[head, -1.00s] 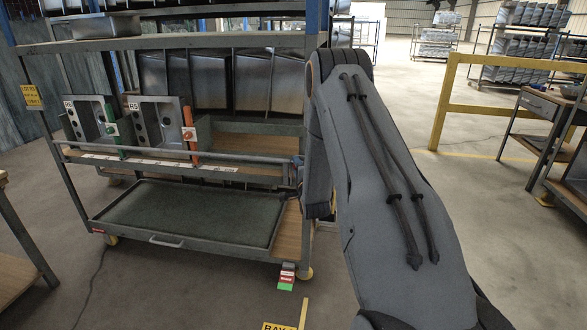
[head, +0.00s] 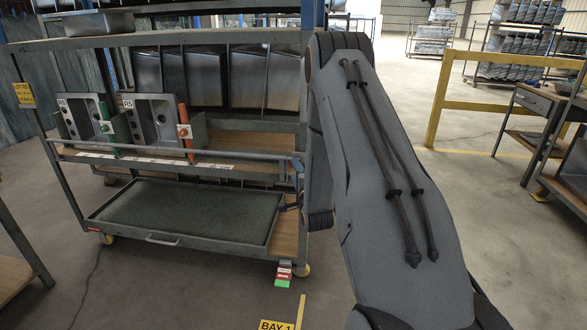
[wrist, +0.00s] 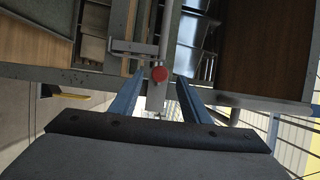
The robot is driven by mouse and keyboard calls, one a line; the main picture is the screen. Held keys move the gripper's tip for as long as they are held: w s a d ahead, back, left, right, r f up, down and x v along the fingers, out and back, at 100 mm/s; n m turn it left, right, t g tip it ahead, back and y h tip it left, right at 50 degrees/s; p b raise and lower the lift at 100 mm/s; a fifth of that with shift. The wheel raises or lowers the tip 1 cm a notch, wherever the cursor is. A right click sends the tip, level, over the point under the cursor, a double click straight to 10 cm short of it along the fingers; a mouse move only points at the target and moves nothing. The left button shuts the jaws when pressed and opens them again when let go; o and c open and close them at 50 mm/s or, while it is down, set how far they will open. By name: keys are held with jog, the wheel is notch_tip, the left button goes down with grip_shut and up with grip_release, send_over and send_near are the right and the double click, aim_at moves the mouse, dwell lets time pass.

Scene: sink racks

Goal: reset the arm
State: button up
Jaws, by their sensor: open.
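My gripper (wrist: 160,77) shows in the wrist view with its two blue fingers spread apart and nothing held between them. In the head view my grey arm fills the right-centre and stands bent beside the right end of the rack cart (head: 190,249). The gripper end is mostly hidden behind the arm link there.
Two sink units (head: 82,118) (head: 153,122), with green and orange handles, stand on the cart's upper shelf. A dark tray (head: 185,212) lies below. A yellow rail (head: 490,107) and a bench (head: 540,105) stand right.

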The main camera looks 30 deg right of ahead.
jog(key=shift+s+a, duration=0.1)
jog(key=shift+s, duration=0.35)
jog(key=shift+r, duration=0.1)
jog(key=s+a+r+n+g+y+p, duration=0.1)
jog(key=s+a+r+n+g+y, duration=0.1)
jog(key=s+a+n+g, duration=0.4)
jog(key=s+a+r+n+g+y+p, duration=0.15)
jog(key=a+n, duration=0.25)
jog(key=a, duration=0.4)
jog(key=s+a+r+n+g+p, duration=0.1)
jog(key=s+a+r+n+g, duration=0.1)
jog(key=s, duration=0.8)
jog(key=s+a+r+n+g+y+p, duration=0.1)
jog(key=s+a+r+n+g, duration=0.2)
jog(key=s, duration=0.7)
jog(key=s+a+r+n+g, duration=0.2)
jog(key=s+a+n+g, duration=0.3)
jog(key=s, duration=0.5)
jog(key=shift+s+a+r+n+p, duration=0.25)
jog(key=shift+a+r+n+p, duration=0.15)
jog(key=shift+a+n, duration=0.35)
jog(key=shift+m+y, duration=0.25)
